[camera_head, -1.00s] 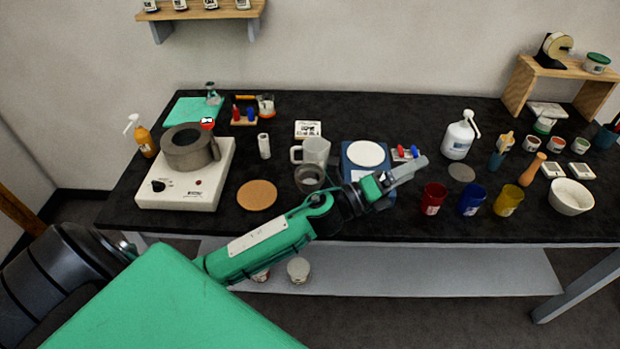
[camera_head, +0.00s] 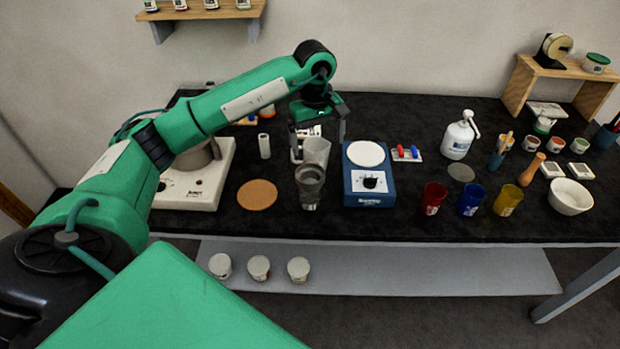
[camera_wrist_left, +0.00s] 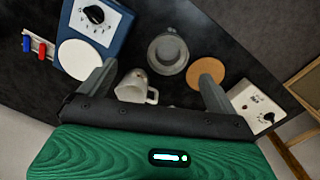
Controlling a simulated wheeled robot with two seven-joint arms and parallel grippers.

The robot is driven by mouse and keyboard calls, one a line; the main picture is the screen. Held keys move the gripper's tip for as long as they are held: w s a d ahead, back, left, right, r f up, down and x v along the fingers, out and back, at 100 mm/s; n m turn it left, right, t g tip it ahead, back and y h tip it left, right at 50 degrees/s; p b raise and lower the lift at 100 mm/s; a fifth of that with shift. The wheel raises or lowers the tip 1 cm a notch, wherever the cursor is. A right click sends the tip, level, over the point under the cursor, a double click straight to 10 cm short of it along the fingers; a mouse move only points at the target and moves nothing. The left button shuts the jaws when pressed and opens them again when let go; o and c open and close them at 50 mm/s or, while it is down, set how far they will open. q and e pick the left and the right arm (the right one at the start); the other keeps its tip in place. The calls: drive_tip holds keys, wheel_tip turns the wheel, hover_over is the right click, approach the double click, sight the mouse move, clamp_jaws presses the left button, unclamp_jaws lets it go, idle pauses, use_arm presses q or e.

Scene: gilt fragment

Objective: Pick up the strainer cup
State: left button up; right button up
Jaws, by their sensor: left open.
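The strainer cup, which I take to be the grey see-through cup (camera_head: 310,188), stands upright near the front of the black table. In the left wrist view its round grey rim (camera_wrist_left: 167,53) lies ahead of the fingers, about midway between them. My left gripper (camera_head: 319,138) points down above and behind the cup, over the white jug. In the left wrist view its two fingers (camera_wrist_left: 155,76) are spread with nothing between them touching. The cup is apart from the gripper. My right gripper is not in view.
The white jug (camera_head: 317,151) stands just behind the cup. A hot plate (camera_head: 215,185) stands farther left, partly behind my arm. Coloured cups (camera_head: 471,199) stand right.

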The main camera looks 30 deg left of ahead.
use_arm(q)
drive_tip(key=a, duration=0.1)
drive_tip(key=p, duration=0.4)
hover_over(310, 175)
drive_tip(key=s+d, duration=0.2)
wheel_tip(310, 175, down, 9)
drive_tip(key=f, duration=0.1)
drive_tip(key=f+p, duration=0.2)
drive_tip(key=shift+a+f+y, duration=0.3)
drive_tip(key=shift+a, duration=0.05)
drive_tip(key=shift+f, duration=0.3)
drive_tip(key=c, duration=0.9)
